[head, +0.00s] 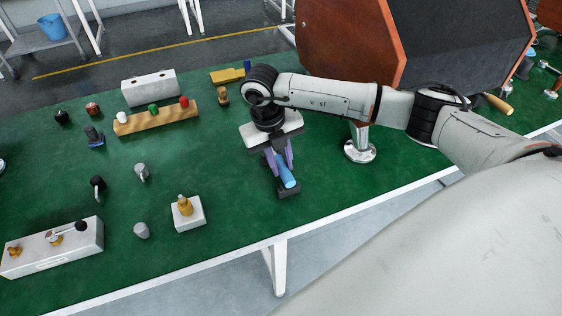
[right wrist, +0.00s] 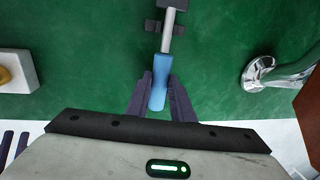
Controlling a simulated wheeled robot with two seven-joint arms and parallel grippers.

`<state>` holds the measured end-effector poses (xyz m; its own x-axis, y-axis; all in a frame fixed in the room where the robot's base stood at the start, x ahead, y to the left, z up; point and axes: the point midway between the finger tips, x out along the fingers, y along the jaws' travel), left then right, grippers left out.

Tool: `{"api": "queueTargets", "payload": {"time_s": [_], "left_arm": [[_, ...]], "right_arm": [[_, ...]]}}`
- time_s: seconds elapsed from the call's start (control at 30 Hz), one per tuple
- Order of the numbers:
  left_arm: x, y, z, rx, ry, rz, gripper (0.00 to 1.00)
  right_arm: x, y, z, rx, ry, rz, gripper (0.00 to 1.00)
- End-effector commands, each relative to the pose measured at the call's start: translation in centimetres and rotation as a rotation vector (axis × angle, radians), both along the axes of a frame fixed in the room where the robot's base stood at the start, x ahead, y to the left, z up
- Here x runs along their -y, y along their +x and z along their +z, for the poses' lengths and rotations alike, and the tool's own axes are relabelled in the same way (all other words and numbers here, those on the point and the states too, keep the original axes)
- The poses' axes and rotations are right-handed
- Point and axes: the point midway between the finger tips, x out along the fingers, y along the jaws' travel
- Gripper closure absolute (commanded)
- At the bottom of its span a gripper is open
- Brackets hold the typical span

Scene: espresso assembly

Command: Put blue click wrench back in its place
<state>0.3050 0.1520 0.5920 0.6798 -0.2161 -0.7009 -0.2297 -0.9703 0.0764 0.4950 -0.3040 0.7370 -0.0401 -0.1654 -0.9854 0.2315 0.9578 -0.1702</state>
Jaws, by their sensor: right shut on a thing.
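The blue click wrench (head: 287,174) is between the fingers of my right gripper (head: 280,162), over the green table. In the right wrist view its blue handle (right wrist: 157,92) lies between the two purple-grey fingers of the right gripper (right wrist: 160,85). Its grey shaft points to the top of that picture, where a dark head is cut off by the edge. A small dark holder (right wrist: 152,27) shows on both sides of the shaft; I cannot tell whether the shaft rests in it. My left gripper is not in view.
A chrome post base (head: 360,151) stands right of the gripper, under a large brown-edged panel (head: 350,38). A white block with a brass part (head: 188,218) stands to the left. Several small parts and a wooden rack (head: 155,119) are farther left. The table's white front edge (head: 240,246) is near.

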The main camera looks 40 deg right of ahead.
Motion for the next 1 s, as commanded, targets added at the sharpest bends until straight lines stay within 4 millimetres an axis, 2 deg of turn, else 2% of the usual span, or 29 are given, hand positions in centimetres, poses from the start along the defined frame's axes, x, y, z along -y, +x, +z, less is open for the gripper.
{"api": "queueTargets", "payload": {"time_s": [0.33,0.6,0.63,0.73,1.0], "left_arm": [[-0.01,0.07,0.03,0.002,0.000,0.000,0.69],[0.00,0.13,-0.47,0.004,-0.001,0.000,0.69],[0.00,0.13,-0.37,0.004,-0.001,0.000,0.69],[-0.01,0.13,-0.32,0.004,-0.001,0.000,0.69],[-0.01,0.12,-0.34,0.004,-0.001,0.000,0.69]], "right_arm": [[-0.01,0.02,-0.03,0.001,0.000,0.000,1.00],[0.00,0.02,-0.90,0.000,0.000,0.000,1.00],[-0.01,0.03,-0.79,0.001,0.000,0.000,0.76],[-0.01,0.02,-0.75,0.000,0.000,0.000,0.59],[-0.02,-0.04,-0.82,-0.001,0.000,0.001,0.57]]}}
